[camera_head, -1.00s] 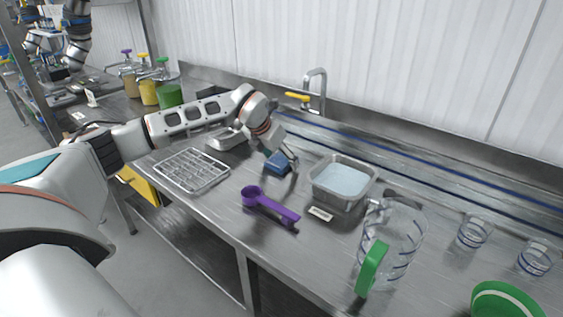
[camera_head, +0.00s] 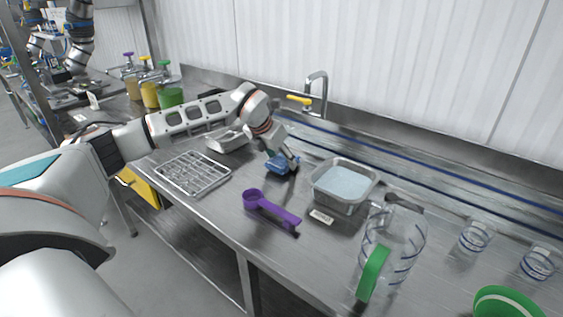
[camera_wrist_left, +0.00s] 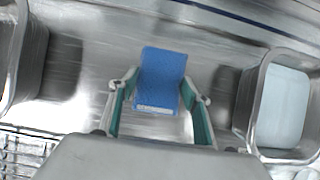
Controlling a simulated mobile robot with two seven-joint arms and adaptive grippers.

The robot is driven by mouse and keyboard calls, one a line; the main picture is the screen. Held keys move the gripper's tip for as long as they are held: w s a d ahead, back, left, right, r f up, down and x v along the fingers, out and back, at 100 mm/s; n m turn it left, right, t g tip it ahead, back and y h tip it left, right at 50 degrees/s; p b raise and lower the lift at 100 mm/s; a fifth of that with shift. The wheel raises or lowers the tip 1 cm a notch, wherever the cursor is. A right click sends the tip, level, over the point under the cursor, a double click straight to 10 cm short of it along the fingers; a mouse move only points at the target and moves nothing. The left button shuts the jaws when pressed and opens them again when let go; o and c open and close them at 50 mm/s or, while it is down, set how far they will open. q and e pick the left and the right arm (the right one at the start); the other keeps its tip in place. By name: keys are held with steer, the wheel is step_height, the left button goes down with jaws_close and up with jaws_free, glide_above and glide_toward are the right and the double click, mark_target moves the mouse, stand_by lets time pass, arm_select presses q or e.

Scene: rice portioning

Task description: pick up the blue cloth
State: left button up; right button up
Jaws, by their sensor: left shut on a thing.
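The blue cloth (camera_head: 281,165) is a small folded block on the steel counter, left of the rice pan in the head view. My left gripper (camera_head: 290,165) is at the cloth and shut on it. In the left wrist view the cloth (camera_wrist_left: 160,82) stands between the two fingers of my left gripper (camera_wrist_left: 160,105), with its far part sticking out past them. How far the cloth is off the counter cannot be told. My right gripper is not in view.
A metal pan of white contents (camera_head: 343,185) stands just right of the gripper. A purple scoop (camera_head: 270,210) lies in front. A wire rack (camera_head: 193,173) and a metal tray (camera_head: 228,141) are to the left. A clear pitcher (camera_head: 398,235) stands right. The faucet (camera_head: 320,92) is behind.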

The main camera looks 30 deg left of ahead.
mark_target(282, 160)
arm_select(q)
step_height(282, 160, up, 20)
steer(key=p, duration=0.1)
steer(key=shift+f, duration=0.25)
steer(key=shift+o, duration=0.2)
steer(key=shift+d, duration=0.15)
stand_by(1.1)
